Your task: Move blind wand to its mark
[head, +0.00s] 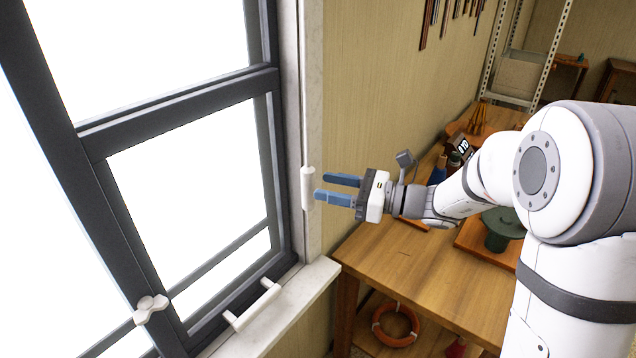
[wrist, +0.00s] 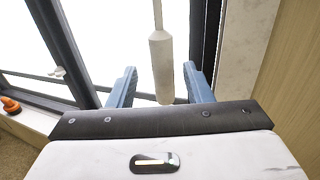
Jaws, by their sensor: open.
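The blind wand is a thin white rod with a thicker white grip (head: 308,188) at its lower end, hanging upright along the right side of the window frame. In the wrist view its grip (wrist: 162,68) hangs between the two blue fingers, and its lower end is close to the gripper body. My gripper (head: 326,188) is open and level, with its fingertips near the wand on its right in the head view. The fingers look apart from the wand in the wrist view (wrist: 160,85). I cannot make out a mark.
The dark window frame (head: 105,178) has a white latch (head: 150,308) and a white handle (head: 252,305) low down. A white sill (head: 300,300) juts out below the wand. A wooden workbench (head: 400,268) with tools stands to the right.

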